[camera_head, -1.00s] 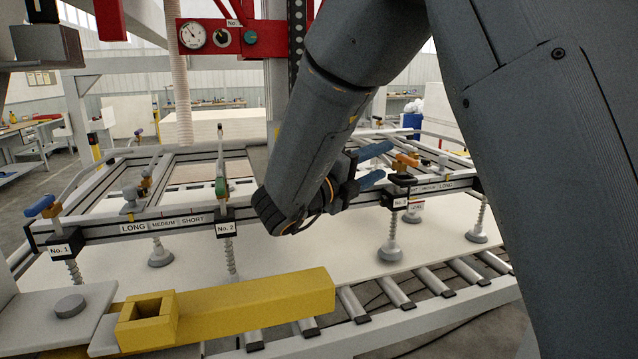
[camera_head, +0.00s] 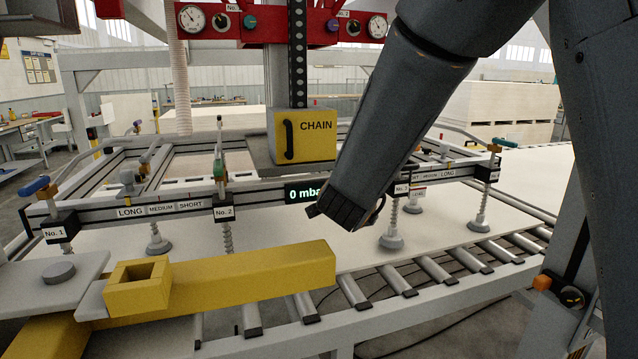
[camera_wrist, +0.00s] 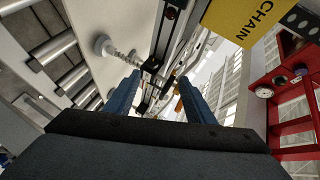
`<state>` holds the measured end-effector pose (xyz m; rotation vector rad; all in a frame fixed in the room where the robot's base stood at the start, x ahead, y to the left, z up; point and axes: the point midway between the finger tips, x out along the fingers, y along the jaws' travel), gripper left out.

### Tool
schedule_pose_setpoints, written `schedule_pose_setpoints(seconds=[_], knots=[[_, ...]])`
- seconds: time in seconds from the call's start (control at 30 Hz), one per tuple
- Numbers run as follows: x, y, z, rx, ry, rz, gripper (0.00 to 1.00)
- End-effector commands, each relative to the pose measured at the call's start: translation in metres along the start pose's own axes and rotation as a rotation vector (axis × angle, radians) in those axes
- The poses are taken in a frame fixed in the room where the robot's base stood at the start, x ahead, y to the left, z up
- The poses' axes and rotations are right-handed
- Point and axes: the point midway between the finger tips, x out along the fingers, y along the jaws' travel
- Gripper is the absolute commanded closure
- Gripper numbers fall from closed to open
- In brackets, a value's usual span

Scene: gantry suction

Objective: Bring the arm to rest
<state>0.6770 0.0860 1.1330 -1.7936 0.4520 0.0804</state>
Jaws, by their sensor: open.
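My arm reaches down from the upper right in the head view, in front of the suction frame. My gripper's end (camera_head: 342,212) hangs near the middle of the frame's front beam, apart from the yellow bar below, and its fingers are hidden behind the wrist there. In the wrist view my gripper (camera_wrist: 156,92) shows two blue fingers spread wide with nothing between them. Beyond them are a suction cup (camera_wrist: 103,45) and parts of the frame.
The suction frame's front beam (camera_head: 262,198) spans the scene above a white panel (camera_head: 290,243) and a roller conveyor (camera_head: 435,268). A yellow CHAIN box (camera_head: 318,150) stands behind my arm. A yellow bar (camera_head: 240,278) juts across the front. A red gauge panel (camera_head: 290,22) hangs above.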

Motion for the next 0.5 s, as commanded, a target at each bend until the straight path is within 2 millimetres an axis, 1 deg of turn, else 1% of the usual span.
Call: schedule_pose_setpoints(seconds=[0.03, 0.07, 0.1, 0.13, 0.27, 0.3, 0.37, 0.4, 0.47, 0.5], knots=[[0.004, 0.024, 0.004, -0.086, -0.07, 0.045, 0.51], [0.003, 0.037, 0.009, -0.145, -0.119, 0.072, 0.51], [0.001, 0.056, 0.014, -0.223, -0.185, 0.11, 0.51], [-0.002, 0.07, 0.017, -0.284, -0.235, 0.138, 0.51], [-0.025, 0.138, 0.022, -0.548, -0.452, 0.257, 0.51], [-0.035, 0.161, 0.021, -0.628, -0.521, 0.296, 0.51], [-0.053, 0.195, 0.017, -0.749, -0.625, 0.353, 0.51], [-0.067, 0.217, 0.011, -0.827, -0.695, 0.39, 0.51], [-0.089, 0.251, 0.001, -0.939, -0.801, 0.448, 0.51], [-0.104, 0.27, -0.007, -1.007, -0.868, 0.484, 0.51]])
